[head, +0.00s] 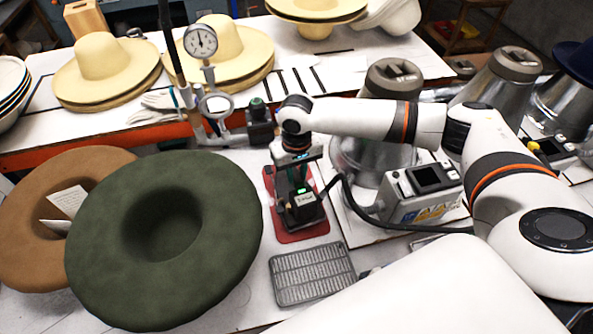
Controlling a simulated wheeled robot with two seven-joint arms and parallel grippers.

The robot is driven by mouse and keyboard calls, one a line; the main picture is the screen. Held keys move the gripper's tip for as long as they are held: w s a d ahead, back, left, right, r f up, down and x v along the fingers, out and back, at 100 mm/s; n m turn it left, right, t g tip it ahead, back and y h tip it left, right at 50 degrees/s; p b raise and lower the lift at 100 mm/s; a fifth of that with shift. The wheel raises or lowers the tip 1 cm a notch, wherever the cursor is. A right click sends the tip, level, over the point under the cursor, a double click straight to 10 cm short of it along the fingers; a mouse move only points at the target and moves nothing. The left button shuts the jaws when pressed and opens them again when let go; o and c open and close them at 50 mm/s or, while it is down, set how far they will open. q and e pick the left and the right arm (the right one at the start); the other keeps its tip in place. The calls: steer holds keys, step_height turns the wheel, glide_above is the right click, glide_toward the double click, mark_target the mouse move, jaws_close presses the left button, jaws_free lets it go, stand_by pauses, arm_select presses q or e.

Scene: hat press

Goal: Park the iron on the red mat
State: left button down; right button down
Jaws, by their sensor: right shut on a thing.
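The red mat (318,229) lies on the white table in the middle of the head view. The iron (304,212), dark with a small pale label, is over the mat, and mat shows around its front and sides. My right gripper (297,178) comes down from above and is shut on the iron, at its upper part. The fingers and handle are partly hidden by the gripper body. From this angle I cannot tell whether the iron's base touches the mat. My left gripper is not in view.
A ridged grey metal plate (311,274) lies just in front of the mat. A green felt hat (100,250) and a brown one (25,210) fill the left. A control box (420,191) with a cable and metal hat presses (372,158) stand right. A dial gauge (201,42) stands behind.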

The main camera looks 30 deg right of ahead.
steer(key=shift+w, duration=0.1)
stand_by(0.8)
steer(key=c, duration=1.1)
jaws_free()
steer(key=shift+f, duration=0.1)
steer(key=shift+s+f, duration=0.25)
step_height(320, 180, up, 12)
steer(key=b, duration=0.1)
steer(key=shift+r+b, duration=0.25)
steer(key=shift+b, duration=0.1)
